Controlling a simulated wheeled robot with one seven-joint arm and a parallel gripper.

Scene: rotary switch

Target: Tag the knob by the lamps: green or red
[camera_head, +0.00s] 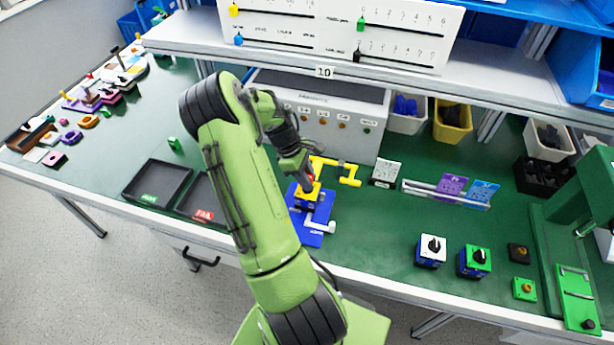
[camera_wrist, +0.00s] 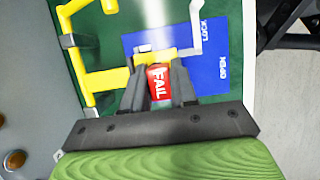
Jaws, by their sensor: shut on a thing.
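My gripper (camera_head: 306,180) points down over the blue fixture plate (camera_head: 312,237) in the middle of the bench. In the wrist view my gripper (camera_wrist: 157,72) is shut on a red tag (camera_wrist: 159,83) marked FAIL. The tag's far end meets or overlaps a yellow block (camera_wrist: 154,56) on the plate; whether it is seated there I cannot tell. The knob itself is hidden or not clear under the fingers.
Yellow clamp arms (camera_head: 350,176) stand right of my gripper. A green-labelled tray (camera_head: 157,180) and a red-labelled tray (camera_head: 202,214) lie to the left, with a small green tag (camera_head: 175,144) behind them. Rotary switches (camera_head: 431,250) stand at right. A shelf (camera_head: 300,62) overhangs the back.

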